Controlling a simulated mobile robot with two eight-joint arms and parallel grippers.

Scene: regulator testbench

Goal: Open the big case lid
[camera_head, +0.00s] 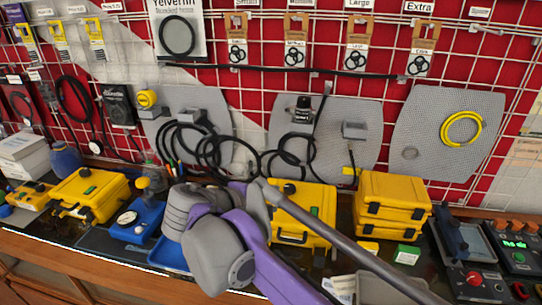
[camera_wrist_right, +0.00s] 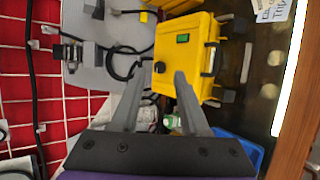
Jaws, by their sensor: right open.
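A yellow case (camera_head: 318,203) with a black knob and a green label stands on the bench at the centre. Its lid looks shut, and my arm hides its left part. In the right wrist view the yellow case (camera_wrist_right: 198,62) appears turned, with its green label and black knob showing. My right gripper (camera_wrist_right: 163,72) is open and empty, its fingers pointing at the case; whether they touch it cannot be told. In the head view my grey and purple arm crosses in front, and its fingertips are not clearly visible. My left gripper is not in view.
Two stacked yellow cases (camera_head: 392,208) stand right of the centre case, and another yellow case (camera_head: 92,194) stands at the left. Black hoses (camera_head: 215,152) hang behind on a gridded wall. A control panel (camera_head: 478,283) is at the right. A blue device (camera_head: 138,220) sits left of my arm.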

